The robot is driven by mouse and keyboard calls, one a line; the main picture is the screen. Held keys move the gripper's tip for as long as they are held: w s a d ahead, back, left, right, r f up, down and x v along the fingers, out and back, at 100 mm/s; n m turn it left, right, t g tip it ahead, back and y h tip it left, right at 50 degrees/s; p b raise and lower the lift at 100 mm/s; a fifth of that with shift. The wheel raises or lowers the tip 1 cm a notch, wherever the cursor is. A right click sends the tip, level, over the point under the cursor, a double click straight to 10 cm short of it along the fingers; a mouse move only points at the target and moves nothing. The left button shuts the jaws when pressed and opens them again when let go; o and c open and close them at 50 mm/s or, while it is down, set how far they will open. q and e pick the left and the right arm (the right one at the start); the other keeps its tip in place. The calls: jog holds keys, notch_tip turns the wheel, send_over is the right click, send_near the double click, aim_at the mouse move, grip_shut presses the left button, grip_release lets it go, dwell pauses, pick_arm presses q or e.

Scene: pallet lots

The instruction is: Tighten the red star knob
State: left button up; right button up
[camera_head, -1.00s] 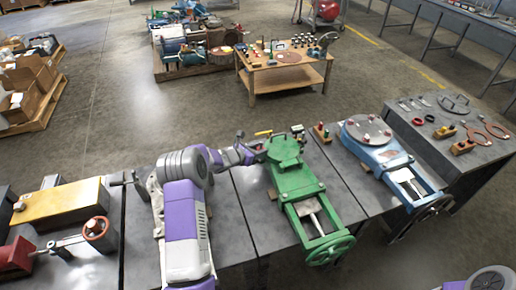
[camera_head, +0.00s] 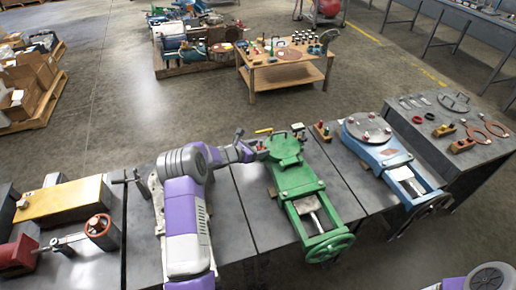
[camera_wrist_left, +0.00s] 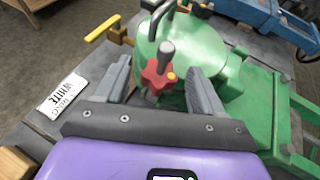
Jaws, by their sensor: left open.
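The red star knob (camera_wrist_left: 157,77) shows in the left wrist view, on a grey stud beside the round top of the green machine (camera_wrist_left: 196,48). The green machine (camera_head: 297,183) stands on a grey bench in the head view. My left gripper (camera_wrist_left: 160,90) is open, with one grey finger on each side of the knob. I cannot tell whether either finger touches it. In the head view my left gripper (camera_head: 256,148) is small at the far end of the green machine, and the knob is hard to make out there. My right gripper is not in view.
A yellow-handled valve (camera_wrist_left: 112,32) and a white label plate (camera_wrist_left: 63,97) lie left of the green machine. A blue machine (camera_head: 385,155) stands to its right. Beyond it, a side bench (camera_head: 448,161) holds rings and small parts.

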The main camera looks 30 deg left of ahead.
pick_arm(q)
jog(key=p+v, duration=0.1)
jog(key=v, duration=0.6)
jog(key=shift+s+p, duration=0.2)
jog(key=shift+p, duration=0.15)
jog(key=shift+a+r, duration=0.1)
jog(key=shift+r, duration=0.05)
